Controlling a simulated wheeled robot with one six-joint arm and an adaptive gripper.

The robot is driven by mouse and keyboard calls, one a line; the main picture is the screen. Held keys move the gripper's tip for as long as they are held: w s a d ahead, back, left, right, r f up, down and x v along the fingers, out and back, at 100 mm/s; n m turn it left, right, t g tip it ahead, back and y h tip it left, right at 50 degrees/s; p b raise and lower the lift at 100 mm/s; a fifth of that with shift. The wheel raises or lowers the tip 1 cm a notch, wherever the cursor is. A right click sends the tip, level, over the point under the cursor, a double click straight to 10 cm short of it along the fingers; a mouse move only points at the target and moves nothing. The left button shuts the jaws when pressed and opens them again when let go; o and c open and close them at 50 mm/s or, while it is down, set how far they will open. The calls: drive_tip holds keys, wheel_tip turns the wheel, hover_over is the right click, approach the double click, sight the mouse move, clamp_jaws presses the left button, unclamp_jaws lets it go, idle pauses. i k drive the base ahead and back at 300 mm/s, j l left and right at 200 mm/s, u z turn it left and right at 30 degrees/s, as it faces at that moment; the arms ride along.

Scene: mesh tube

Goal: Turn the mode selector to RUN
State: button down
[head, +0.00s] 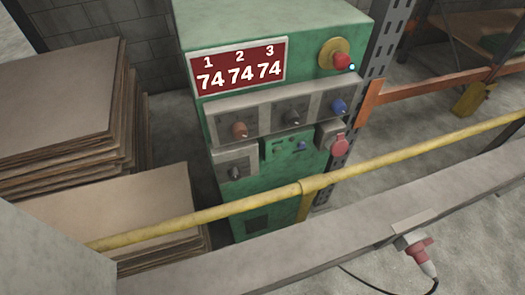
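A green control cabinet (285,18) stands in the middle of the head view. Its grey panel (265,123) carries a reddish-brown knob (239,129), a black knob (292,117) and a blue knob (338,106). Below at the left, a small grey box (249,158) carries a dark rotary switch (235,172). A small green panel (276,148) with little controls sits beside it. I cannot read any mode or RUN lettering, so I cannot tell which control is the mode selector or where it points. My gripper is not in view.
A yellow rail (390,153) crosses in front of the cabinet, with a grey beam (340,222) nearer. Cardboard-like sheets (60,85) are stacked at left. A red button (341,60) and a display (238,67) reading 74 74 74 are on the cabinet. A red-and-white plug (418,250) hangs at right.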

sight(234, 174)
drive_tip(key=k+j, duration=0.1)
drive_tip(key=j, duration=0.2)
drive_tip(key=k+j, duration=0.15)
drive_tip(key=j, duration=0.2)
drive_tip(key=k+j, duration=0.1)
drive_tip(key=j, duration=0.2)
drive_tip(key=k+j, duration=0.1)
drive_tip(key=j, duration=0.25)
